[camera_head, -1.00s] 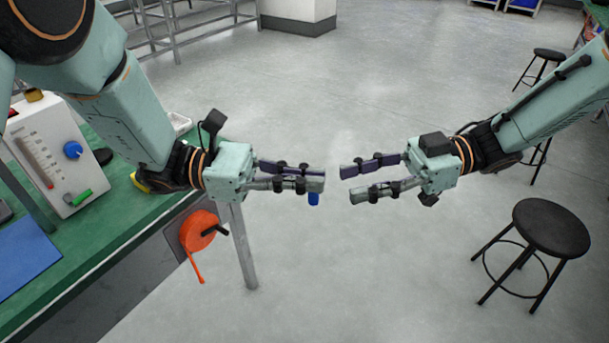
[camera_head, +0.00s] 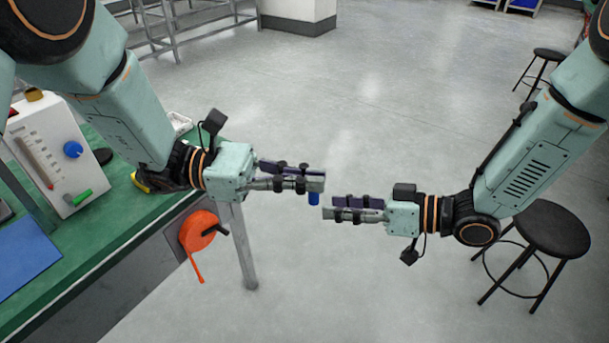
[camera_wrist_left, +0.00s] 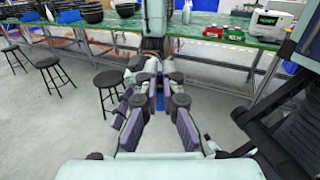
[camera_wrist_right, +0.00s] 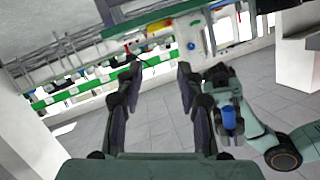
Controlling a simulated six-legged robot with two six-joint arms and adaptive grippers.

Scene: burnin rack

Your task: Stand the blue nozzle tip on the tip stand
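The blue nozzle tip (camera_head: 313,199) points down from the fingertips of my left gripper (camera_head: 318,180), which is shut on it. It also shows in the left wrist view (camera_wrist_left: 159,95), between the fingers, and in the right wrist view (camera_wrist_right: 230,118), at the right. My right gripper (camera_head: 329,208) is just right of and a little below the nozzle tip in the head view, its fingers pointing left. In the right wrist view its fingers (camera_wrist_right: 158,68) are apart with nothing between them. I cannot make out the tip stand in any view.
A green bench (camera_head: 125,208) is at the left, with a white panel box (camera_head: 50,150), a blue mat (camera_head: 25,257) and an orange reel (camera_head: 198,231) on its side. A black stool (camera_head: 550,230) stands at the right. Open floor lies below both grippers.

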